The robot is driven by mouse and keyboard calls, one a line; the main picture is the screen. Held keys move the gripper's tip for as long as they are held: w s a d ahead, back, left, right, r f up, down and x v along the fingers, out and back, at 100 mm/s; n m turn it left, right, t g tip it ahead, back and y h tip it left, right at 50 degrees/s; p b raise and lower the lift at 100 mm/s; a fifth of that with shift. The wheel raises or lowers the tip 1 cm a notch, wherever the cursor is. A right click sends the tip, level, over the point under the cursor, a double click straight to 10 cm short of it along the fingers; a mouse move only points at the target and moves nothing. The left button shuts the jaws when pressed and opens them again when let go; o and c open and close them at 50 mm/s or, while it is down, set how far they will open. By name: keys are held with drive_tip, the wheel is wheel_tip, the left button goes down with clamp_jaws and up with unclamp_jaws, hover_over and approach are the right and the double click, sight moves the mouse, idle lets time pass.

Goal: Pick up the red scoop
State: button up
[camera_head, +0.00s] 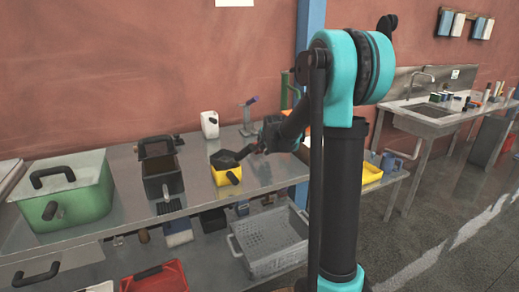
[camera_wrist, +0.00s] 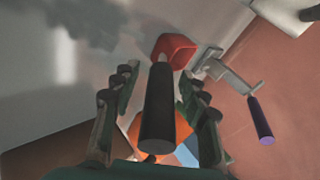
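The red scoop (camera_wrist: 174,50) shows in the wrist view at the top middle. Its dark cylindrical handle (camera_wrist: 158,112) points toward the camera. My gripper (camera_wrist: 158,80) is open, with one finger on each side of the handle. Gaps show between the fingers and the handle, and nothing is clamped. In the head view my gripper (camera_head: 262,146) is small and low over the steel bench, right of the yellow container. I cannot make out the red scoop in the head view.
On the bench (camera_head: 120,192) stand a green bin (camera_head: 75,195), a dark container (camera_head: 163,186), a yellow container (camera_head: 227,175) and a white jug (camera_head: 209,125). A purple-handled metal device (camera_wrist: 262,120) is close right of the scoop. A grey crate (camera_head: 270,240) sits below.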

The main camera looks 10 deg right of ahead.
clamp_jaws()
drive_tip(key=shift+r, duration=0.15)
wheel_tip(320, 180, up, 20)
idle(0.6)
